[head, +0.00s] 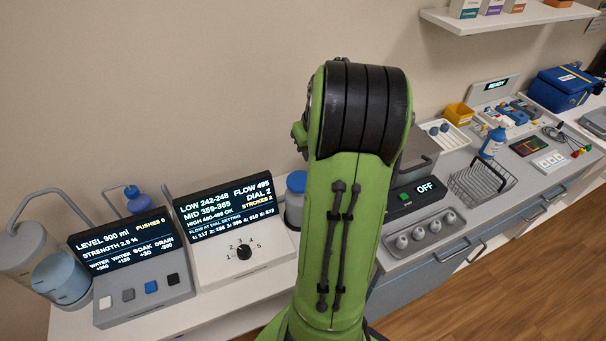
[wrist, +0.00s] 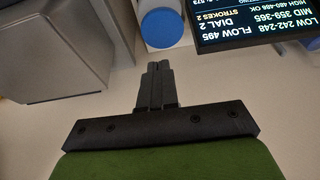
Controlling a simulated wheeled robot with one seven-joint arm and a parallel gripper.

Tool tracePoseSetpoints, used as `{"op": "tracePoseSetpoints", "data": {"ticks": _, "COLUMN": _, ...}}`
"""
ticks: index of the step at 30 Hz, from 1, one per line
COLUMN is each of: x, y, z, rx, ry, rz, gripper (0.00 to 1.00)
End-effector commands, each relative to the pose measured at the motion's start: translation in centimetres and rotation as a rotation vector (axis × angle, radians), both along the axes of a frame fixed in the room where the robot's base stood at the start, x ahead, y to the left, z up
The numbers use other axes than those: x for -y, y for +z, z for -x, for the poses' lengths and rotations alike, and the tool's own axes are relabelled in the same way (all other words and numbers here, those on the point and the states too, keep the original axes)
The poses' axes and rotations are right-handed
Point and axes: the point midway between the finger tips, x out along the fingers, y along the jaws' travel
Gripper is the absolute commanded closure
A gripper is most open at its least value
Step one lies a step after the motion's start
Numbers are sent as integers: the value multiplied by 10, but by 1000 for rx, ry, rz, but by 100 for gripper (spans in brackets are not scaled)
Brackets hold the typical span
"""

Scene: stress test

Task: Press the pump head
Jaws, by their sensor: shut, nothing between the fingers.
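A pale canister with a round blue top (head: 297,182) stands right of the dial panel, partly hidden by my arm; I take it as the pump head but cannot be sure. The blue top (wrist: 161,28) also shows at the top of the wrist view. My gripper (wrist: 158,66) is shut and empty, its fingertips pointing toward the blue top, with a gap between them in the picture. The height between them cannot be told. In the head view my green arm hides the gripper. The dial panel (head: 238,232) reads FLOW 495, DIAL 2, STROKES 2.
A grey machine (wrist: 58,45) stands close to the gripper's left in the wrist view. The level panel (head: 120,240), reading PUSHES 0, and a blue bulb (head: 135,198) stand at left. A blue bottle (head: 492,143) and a wire basket (head: 483,184) stand at right.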

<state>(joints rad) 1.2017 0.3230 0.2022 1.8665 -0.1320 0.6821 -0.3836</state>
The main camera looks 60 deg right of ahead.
Motion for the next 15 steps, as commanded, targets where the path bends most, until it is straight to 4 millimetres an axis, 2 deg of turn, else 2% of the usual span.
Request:
{"op": "tracePoseSetpoints", "data": {"ticks": 1, "x": 0, "y": -13, "z": -3, "rx": -2, "ry": 3, "rz": -6, "gripper": 100}}
{"op": "tracePoseSetpoints", "data": {"ticks": 9, "x": 8, "y": -69, "z": -19, "rx": -3, "ry": 1, "rz": -5, "gripper": 100}}
{"op": "tracePoseSetpoints", "data": {"ticks": 15, "x": 7, "y": -96, "z": -21, "rx": 0, "ry": 0, "rz": -1, "gripper": 100}}
